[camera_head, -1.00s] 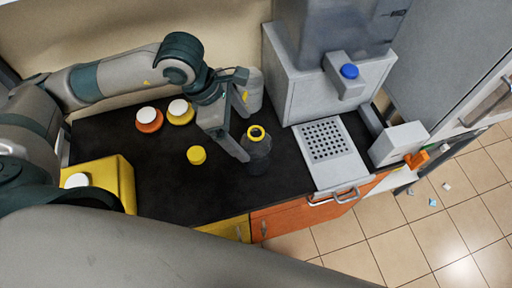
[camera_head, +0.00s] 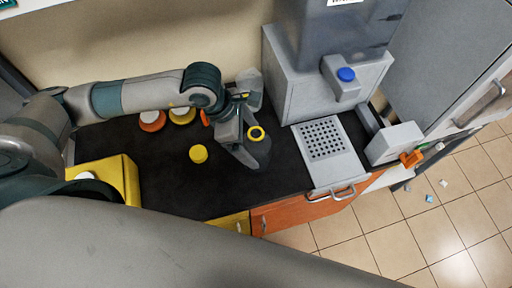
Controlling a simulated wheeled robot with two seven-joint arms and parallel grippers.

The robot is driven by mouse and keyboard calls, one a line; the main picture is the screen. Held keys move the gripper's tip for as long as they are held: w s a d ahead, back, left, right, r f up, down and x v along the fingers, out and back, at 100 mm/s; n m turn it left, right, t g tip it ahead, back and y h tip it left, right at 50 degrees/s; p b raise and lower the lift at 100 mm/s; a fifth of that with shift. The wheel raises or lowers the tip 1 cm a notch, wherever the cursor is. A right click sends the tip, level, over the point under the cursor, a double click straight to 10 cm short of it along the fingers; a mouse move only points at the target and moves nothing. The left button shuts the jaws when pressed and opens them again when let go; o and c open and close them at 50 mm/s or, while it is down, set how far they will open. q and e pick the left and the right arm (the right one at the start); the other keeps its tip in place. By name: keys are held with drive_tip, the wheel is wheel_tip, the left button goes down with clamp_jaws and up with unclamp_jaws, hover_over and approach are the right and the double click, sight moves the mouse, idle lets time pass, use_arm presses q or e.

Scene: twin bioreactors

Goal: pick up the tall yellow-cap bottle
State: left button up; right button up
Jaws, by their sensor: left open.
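A dark, see-through bottle (camera_head: 261,156) with a yellow ring at its neck stands upright on the black counter (camera_head: 205,190). My left gripper (camera_head: 250,150) is open at the bottle's left side. One finger reaches down beside the bottle and covers part of it. I cannot tell whether the finger touches it, and the other finger is hard to make out. A paler, see-through bottle (camera_head: 251,84) is behind the gripper and partly hidden by it. A round yellow cap-like piece (camera_head: 198,153) is on the counter to the left. My right gripper is not in view.
A grey dispenser with a blue knob (camera_head: 346,74) and perforated tray (camera_head: 325,142) stands right of the bottle. Orange (camera_head: 152,121) and yellow (camera_head: 182,116) white-topped pieces are at the back left, near a yellow box (camera_head: 121,178). The front counter is clear.

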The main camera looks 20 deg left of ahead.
use_arm(q)
drive_tip(key=shift+w+d+f+p, duration=0.15)
drive_tip(key=shift+f+p, duration=0.15)
drive_tip(key=shift+p, duration=0.05)
drive_tip(key=shift+p+x, duration=0.45)
drive_tip(key=shift+x, duration=0.55)
drive_tip(key=shift+w+d+f, duration=0.1)
drive_tip(key=shift+f, duration=0.35)
drive_tip(key=c, duration=1.4)
drive_tip(key=shift+r, duration=0.15)
